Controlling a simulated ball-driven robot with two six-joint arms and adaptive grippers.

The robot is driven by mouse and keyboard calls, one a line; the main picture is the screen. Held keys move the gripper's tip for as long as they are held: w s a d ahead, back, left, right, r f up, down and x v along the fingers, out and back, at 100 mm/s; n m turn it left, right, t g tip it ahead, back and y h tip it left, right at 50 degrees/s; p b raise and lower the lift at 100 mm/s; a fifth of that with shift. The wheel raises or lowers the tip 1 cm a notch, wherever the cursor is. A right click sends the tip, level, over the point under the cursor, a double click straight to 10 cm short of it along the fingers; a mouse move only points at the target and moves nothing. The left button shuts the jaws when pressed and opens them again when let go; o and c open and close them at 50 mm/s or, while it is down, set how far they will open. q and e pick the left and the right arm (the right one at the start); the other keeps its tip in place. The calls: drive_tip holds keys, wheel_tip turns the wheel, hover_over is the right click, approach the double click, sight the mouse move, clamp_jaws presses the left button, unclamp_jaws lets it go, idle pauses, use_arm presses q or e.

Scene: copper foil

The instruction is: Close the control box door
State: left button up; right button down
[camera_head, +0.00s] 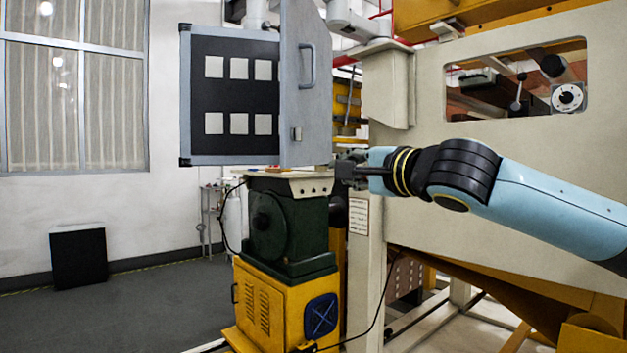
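The control box (186,110) has a grey frame and a black inside with rows of pale squares. Its grey door (303,105) stands open at the box's right side, seen at a steep angle. The door carries a bar handle (308,66) and a small latch (296,133). My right gripper (342,171) comes in from the right and is just right of the door's lower right corner. I cannot tell whether it touches the door. Its fingers are dark and seen side-on, so their opening is unclear. My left gripper is not in view.
A dark green machine (285,228) on a yellow cabinet (270,305) stands below the box. A large beige machine frame (480,190) fills the right side. A black panel (78,258) leans at the left wall. The grey floor (150,305) at left is mostly clear.

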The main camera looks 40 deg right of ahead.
drive_tip(key=w+a+p, duration=0.2)
drive_tip(key=w, duration=0.4)
drive_tip(key=shift+w+a, duration=0.25)
drive_tip(key=shift+a, duration=0.05)
